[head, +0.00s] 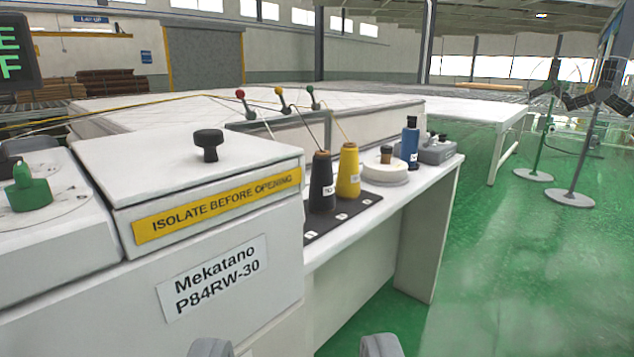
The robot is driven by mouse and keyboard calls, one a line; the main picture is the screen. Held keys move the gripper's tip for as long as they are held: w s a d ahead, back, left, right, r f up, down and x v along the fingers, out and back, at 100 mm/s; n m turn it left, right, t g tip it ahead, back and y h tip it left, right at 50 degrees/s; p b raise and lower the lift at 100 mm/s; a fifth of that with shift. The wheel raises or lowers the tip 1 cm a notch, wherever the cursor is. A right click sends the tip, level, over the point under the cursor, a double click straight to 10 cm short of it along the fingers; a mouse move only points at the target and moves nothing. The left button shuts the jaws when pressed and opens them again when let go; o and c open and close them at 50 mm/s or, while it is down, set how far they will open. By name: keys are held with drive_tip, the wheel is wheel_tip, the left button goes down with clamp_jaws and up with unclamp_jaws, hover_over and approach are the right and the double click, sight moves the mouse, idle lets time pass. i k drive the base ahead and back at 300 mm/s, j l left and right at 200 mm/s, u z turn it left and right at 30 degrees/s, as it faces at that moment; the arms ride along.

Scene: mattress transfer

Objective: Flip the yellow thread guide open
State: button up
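Three thread guides stand in a row behind the thread cones. The yellow thread guide (279,92) is in the middle, a small yellow ball on a short dark lever that leans up and to the left. The red guide (240,94) is to its left and the green guide (311,91) to its right. Whether each is open or shut is too small to tell. My gripper (296,347) shows only its two grey fingertips at the bottom edge. They are wide apart with nothing between them, well below and in front of the guides.
A black cone (321,185) and a yellow cone (348,172) stand on a dark mat in front of the guides. A white machine cover with a black knob (208,142) fills the near left. A blue bottle (410,142) stands farther right.

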sight(279, 90)
drive_tip(key=i+l, duration=0.1)
drive_tip(key=l, duration=0.75)
drive_tip(key=i+l, duration=0.15)
drive_tip(key=l, duration=0.25)
drive_tip(key=i+j+z, duration=0.1)
drive_tip(key=i, duration=0.6)
